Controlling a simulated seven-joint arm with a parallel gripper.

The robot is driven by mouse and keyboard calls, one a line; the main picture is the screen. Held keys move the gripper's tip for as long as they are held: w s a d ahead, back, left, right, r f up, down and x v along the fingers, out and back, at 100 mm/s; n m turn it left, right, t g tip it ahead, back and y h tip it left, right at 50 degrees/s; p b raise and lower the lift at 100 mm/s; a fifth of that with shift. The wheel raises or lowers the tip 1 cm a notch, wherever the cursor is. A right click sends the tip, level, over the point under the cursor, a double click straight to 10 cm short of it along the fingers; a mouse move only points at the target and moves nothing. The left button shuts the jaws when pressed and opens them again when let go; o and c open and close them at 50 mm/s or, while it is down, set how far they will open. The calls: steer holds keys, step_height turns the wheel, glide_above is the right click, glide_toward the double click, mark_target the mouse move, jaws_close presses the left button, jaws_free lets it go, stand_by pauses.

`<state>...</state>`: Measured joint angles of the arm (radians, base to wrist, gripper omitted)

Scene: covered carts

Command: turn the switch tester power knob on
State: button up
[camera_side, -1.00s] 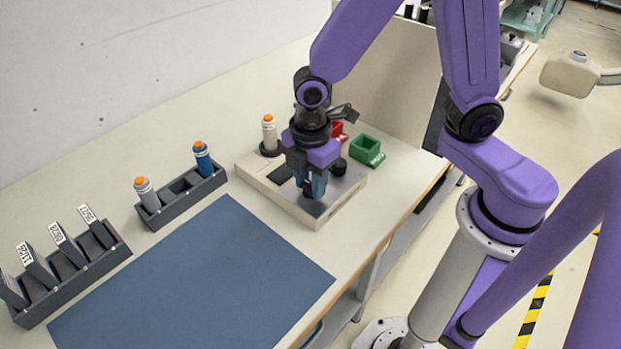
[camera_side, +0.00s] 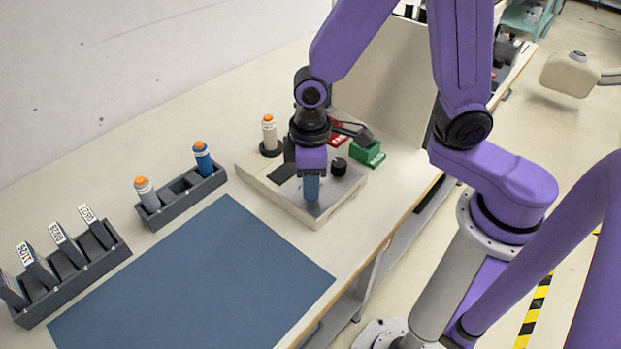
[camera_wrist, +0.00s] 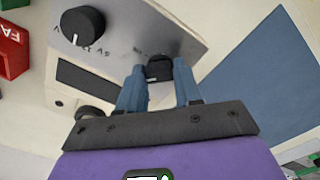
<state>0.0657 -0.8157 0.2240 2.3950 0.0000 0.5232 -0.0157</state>
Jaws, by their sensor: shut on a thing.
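The switch tester (camera_side: 253,176) is a low cream box with a metal top panel on the bench. In the wrist view its panel (camera_wrist: 140,25) carries a small black knob (camera_wrist: 160,68) between my blue fingertips. The printing beside this knob is too small to read. My gripper (camera_wrist: 159,75) is shut on this knob and points down; the side view shows my gripper (camera_side: 312,192) low over the panel's front part, hiding the knob. A larger black knob (camera_wrist: 84,23) with a white mark and voltage lettering stands apart; it also shows in the side view (camera_side: 339,166).
A red bin (camera_side: 338,138) and green bin (camera_side: 367,153) sit behind right. A rack (camera_side: 182,198) with two cylinders and a rack of labelled blocks (camera_side: 70,275) flank the clear blue mat (camera_side: 190,285).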

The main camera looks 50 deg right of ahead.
steer(key=m, duration=0.4)
steer(key=shift+m, duration=2.3)
steer(key=o, duration=1)
steer(key=shift+o, duration=0.2)
steer(key=shift+r, duration=0.1)
step_height(320, 180, up, 17)
steer(key=shift+r, duration=0.15)
